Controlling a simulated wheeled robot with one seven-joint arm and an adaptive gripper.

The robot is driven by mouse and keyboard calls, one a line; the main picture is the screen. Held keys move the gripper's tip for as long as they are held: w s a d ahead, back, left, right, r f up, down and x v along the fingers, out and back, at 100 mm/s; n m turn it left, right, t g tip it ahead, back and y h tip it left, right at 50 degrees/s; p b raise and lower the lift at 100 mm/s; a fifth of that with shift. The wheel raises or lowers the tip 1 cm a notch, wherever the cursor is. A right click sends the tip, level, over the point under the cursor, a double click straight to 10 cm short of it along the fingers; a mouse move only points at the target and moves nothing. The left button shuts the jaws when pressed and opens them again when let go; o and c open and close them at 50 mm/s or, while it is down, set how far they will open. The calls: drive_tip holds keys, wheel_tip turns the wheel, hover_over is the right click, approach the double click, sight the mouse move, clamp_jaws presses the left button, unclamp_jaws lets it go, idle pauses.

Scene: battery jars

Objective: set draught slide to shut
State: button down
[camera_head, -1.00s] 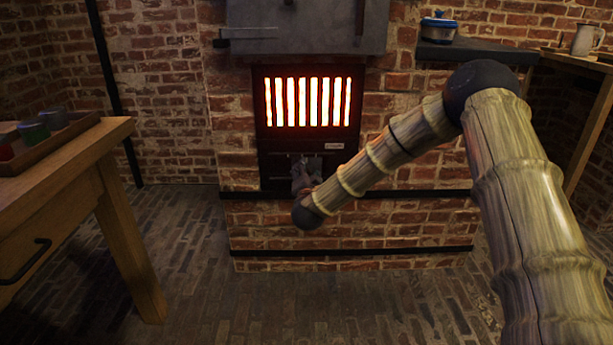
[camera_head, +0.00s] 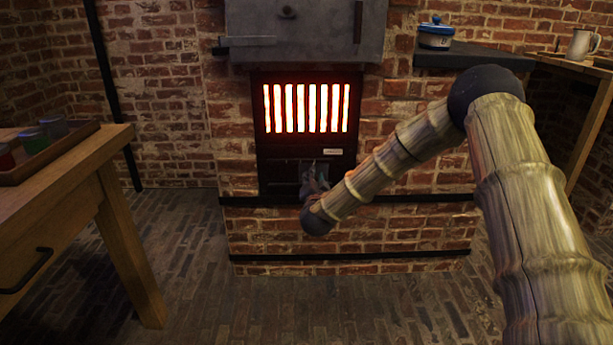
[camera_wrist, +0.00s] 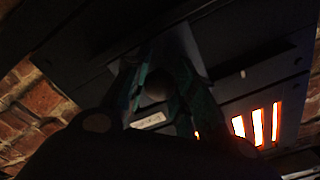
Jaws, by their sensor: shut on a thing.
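The furnace front (camera_head: 262,140) is a black metal panel with a glowing barred grate (camera_head: 307,108) and a small pale label (camera_head: 332,152) under it. The draught slide sits low on this panel, below the label. My gripper (camera_head: 313,172) is at the slide, just under the grate. In the wrist view my gripper (camera_wrist: 160,85) is shut on a small rounded dark knob (camera_wrist: 156,88) between its fingers. A grey plate shows behind the knob. The wrist view is dark, and my fingers and wrist hide much of the slide in the head view.
A wooden table (camera_head: 90,165) with a tray of coloured jars stands at the left. A mug (camera_head: 582,42) stands on a counter at the right. The brick floor is clear.

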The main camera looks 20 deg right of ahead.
drive_tip(key=shift+s+d, duration=0.1)
drive_tip(key=shift+d, duration=0.25)
drive_tip(key=c, duration=1.1)
unclamp_jaws()
drive_tip(key=shift+s+d, duration=0.1)
drive_tip(key=shift+d, duration=0.15)
drive_tip(key=shift+c, duration=0.2)
drive_tip(key=shift+a, duration=0.2)
drive_tip(key=shift+a, duration=0.1)
drive_tip(key=shift+s+a, duration=0.1)
drive_tip(key=shift+s, duration=0.15)
drive_tip(key=v, duration=1.1)
drive_tip(key=shift+s, duration=0.15)
